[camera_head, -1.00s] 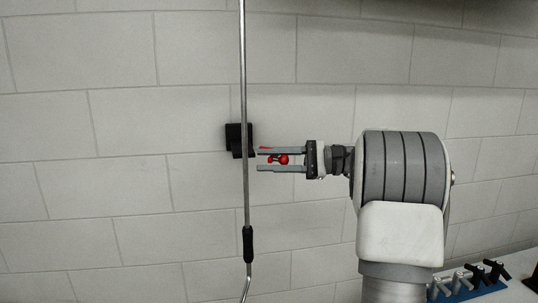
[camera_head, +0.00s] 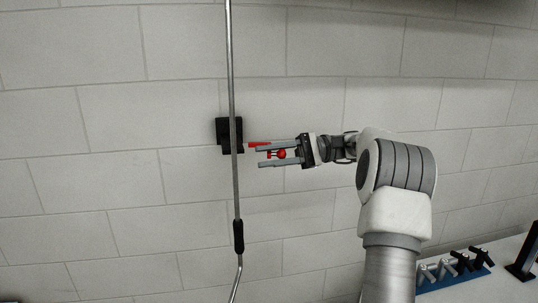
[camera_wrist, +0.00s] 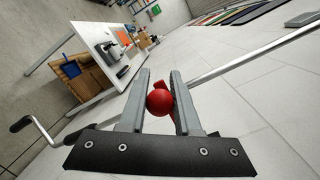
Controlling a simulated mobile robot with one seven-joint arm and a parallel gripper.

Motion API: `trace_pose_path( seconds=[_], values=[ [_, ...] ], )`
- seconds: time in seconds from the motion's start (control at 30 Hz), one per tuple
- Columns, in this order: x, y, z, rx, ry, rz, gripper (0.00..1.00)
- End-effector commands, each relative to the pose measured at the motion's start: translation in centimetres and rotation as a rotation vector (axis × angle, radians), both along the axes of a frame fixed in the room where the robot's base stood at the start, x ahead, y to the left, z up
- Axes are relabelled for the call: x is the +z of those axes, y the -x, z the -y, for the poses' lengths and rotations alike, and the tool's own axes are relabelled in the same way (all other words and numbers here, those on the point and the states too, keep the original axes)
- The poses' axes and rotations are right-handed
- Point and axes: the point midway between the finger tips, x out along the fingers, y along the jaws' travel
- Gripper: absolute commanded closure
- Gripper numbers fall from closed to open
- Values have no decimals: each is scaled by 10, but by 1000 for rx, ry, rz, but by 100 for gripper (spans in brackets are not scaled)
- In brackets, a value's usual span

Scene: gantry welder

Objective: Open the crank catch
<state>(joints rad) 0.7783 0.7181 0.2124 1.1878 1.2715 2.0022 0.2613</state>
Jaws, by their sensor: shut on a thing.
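The crank catch (camera_head: 222,134) is a small black bracket on the wall, with the long steel crank rod (camera_head: 231,80) standing in front of it. A red lever (camera_head: 257,144) sticks out to the right of the bracket and carries a red ball knob (camera_head: 281,154). My gripper (camera_head: 259,157) comes from the right with its fingers pointing left at the catch. The red knob (camera_wrist: 159,103) sits between the two grey fingers in the wrist view, and my gripper (camera_wrist: 161,72) is shut on it. The lever behind the knob is mostly hidden there.
The crank rod has a dark grip (camera_head: 239,236) and a bend low down. Its crank handle (camera_wrist: 22,124) shows at the left of the wrist view. A blue rack (camera_head: 452,279) with several handles is at lower right. The wall around the catch is clear.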

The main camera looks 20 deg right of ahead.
Motion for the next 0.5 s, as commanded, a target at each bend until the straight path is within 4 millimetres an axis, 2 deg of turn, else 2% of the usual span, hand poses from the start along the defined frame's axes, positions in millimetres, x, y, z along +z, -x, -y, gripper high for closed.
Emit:
trace_pose_path(
  seconds=[0.17,0.2,0.27,0.5],
  values=[
    [-3,0,0,2,2,-7,100],
    [-3,0,0,2,2,-7,65],
    [-3,0,0,1,3,-7,56],
    [-2,0,0,0,2,-3,56]
  ],
)
